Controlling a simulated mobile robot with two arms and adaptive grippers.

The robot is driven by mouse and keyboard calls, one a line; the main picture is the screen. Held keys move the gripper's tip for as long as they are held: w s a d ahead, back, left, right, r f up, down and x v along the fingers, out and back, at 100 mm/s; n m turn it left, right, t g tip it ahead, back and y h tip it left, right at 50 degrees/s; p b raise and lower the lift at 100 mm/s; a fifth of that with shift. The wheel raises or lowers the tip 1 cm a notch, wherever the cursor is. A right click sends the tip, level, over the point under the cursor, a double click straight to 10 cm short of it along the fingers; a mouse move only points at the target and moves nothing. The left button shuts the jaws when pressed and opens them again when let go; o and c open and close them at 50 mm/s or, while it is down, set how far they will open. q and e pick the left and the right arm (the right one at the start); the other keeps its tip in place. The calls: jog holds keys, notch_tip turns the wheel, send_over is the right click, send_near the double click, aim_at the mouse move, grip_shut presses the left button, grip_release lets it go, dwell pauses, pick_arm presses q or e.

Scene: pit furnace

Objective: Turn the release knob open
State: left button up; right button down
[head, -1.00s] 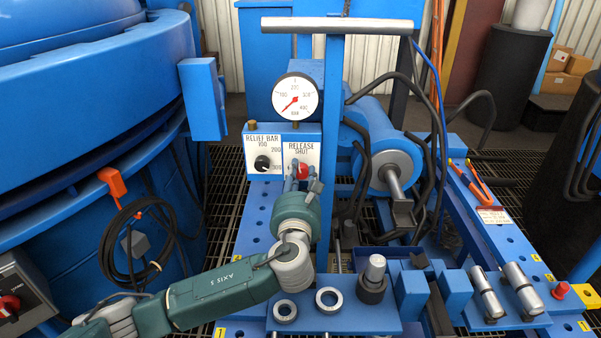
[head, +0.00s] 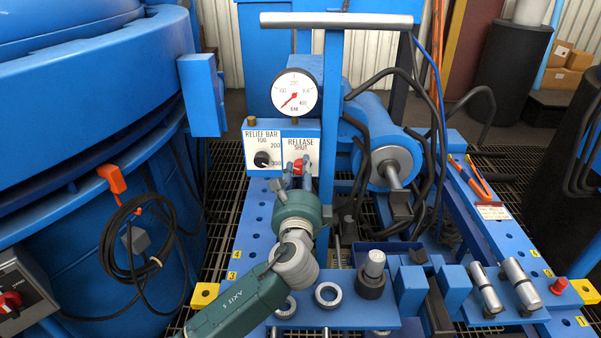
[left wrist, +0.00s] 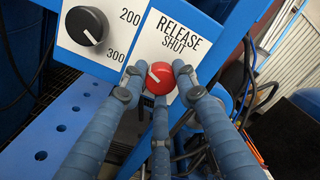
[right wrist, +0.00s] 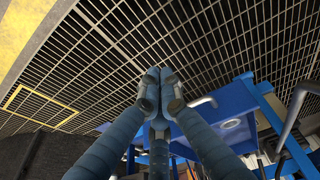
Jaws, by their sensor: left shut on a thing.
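The red release knob (head: 298,165) sits on the white panel marked RELEASE SHUT (head: 301,142), below the pressure gauge. In the left wrist view the round red knob (left wrist: 160,78) has a white pointer line slanting to the upper left, beside the word SHUT. My left gripper (head: 294,176) is shut on the knob. Its fingertips (left wrist: 160,92) touch the knob from both sides, with a third finger below. My right gripper (right wrist: 160,88) shows only in the right wrist view, fingertips together and empty, above floor grating.
A black relief knob (left wrist: 87,26) is close left of the release knob. A pressure gauge (head: 294,92) stands above. A T-shaped blue post with a grey bar (head: 337,20) rises beside the panel. Rings (head: 328,294) and a steel plug (head: 374,264) stand on the near blue plate.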

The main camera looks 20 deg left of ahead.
pick_arm(q)
jog(key=shift+a+r+n, duration=0.1)
jog(key=shift+n, duration=1)
jog(key=n+b, duration=0.2)
jog(key=n, duration=0.3)
jog(key=shift+y, duration=0.3)
jog(key=shift+a+n, duration=0.1)
jog(key=shift+n, duration=0.7)
pick_arm(e)
jog(key=v, duration=0.6)
jog(key=shift+r, duration=0.15)
jog(key=shift+w+d, duration=0.1)
jog(key=shift+w, duration=0.05)
pick_arm(q)
jog(key=o, duration=1.1)
jog(key=shift+a, duration=0.1)
jog(key=shift+o, duration=0.2)
